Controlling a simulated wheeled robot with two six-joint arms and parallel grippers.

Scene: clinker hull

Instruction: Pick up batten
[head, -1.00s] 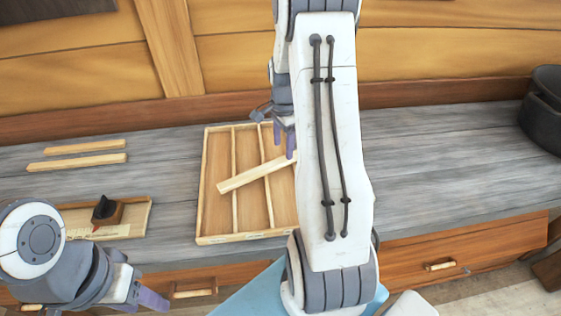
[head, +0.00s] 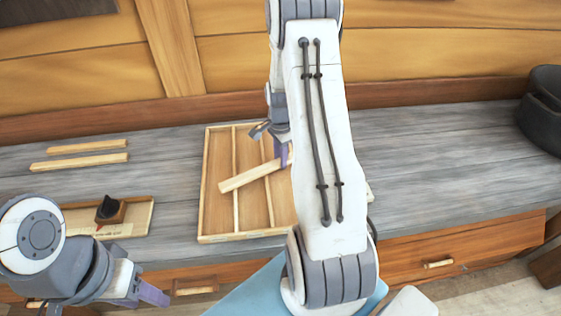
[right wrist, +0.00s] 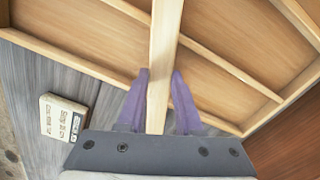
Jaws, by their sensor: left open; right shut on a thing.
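A pale wooden batten (head: 250,176) lies at a slant across the divided wooden tray (head: 201,200). My right gripper (head: 284,155) is at its right end, partly hidden behind my forearm. In the right wrist view the purple fingers (right wrist: 159,85) are shut on the batten (right wrist: 166,30), one on each side. I cannot tell whether the batten still touches the tray's dividers. Two more battens, one (head: 88,146) behind the other (head: 79,161), lie on the bench at left. My left gripper (head: 152,293) is open and empty at the lower left, in front of the bench.
A small tray (head: 140,218) holding a dark-topped wooden block (head: 110,210) sits left of the divided tray. A small pale block with markings (right wrist: 63,117) lies on the bench beside the tray. A black tub (head: 543,112) stands far right. The bench at right is mostly clear.

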